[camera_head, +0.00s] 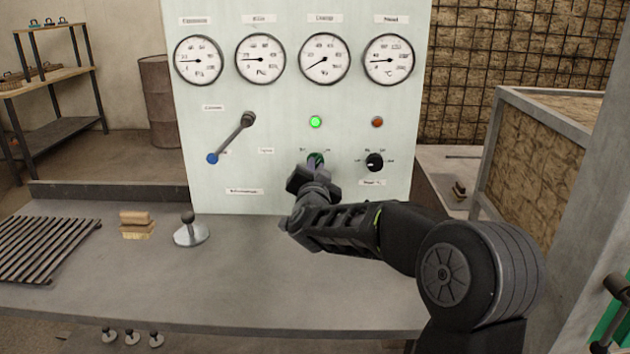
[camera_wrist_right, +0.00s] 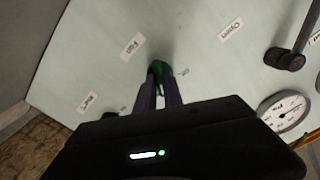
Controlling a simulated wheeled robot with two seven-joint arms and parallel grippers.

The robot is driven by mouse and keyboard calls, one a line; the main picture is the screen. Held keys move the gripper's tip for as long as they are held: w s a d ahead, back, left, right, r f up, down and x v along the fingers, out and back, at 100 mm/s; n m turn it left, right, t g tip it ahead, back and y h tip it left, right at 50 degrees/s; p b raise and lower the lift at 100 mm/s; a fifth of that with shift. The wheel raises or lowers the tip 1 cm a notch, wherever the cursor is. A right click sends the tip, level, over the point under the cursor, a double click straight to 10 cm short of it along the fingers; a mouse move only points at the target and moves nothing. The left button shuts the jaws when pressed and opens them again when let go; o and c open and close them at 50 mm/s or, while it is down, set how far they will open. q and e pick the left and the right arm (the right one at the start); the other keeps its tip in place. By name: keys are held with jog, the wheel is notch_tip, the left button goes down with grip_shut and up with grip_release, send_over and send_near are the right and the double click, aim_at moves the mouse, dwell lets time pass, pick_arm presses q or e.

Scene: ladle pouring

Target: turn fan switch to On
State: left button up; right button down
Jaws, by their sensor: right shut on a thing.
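The fan switch is a small green knob (camera_head: 316,157) low on the pale panel (camera_head: 225,135), below a lit green lamp (camera_head: 315,121). My right gripper (camera_head: 313,170) is at the panel, shut on this knob and hiding most of it. In the right wrist view the two fingers (camera_wrist_right: 159,92) reach the green knob (camera_wrist_right: 157,68) and hold it between their tips. The small labels around it are too blurred to read surely, so its exact setting is unclear. My left gripper is not in view.
A black knob (camera_head: 374,162) sits right of the switch under a dull red lamp (camera_head: 377,122). A lever with a blue end (camera_head: 213,158) is on the left.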

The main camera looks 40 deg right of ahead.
jog(key=shift+m+b, duration=0.9)
jog(key=shift+m, duration=0.4)
jog(key=c, duration=1.5)
grip_release()
jog(key=shift+o, duration=0.2)
jog(key=shift+s+a, duration=0.1)
jog(key=v, duration=0.7)
jog(key=shift+s+a, duration=0.2)
jog(key=shift+f, duration=0.1)
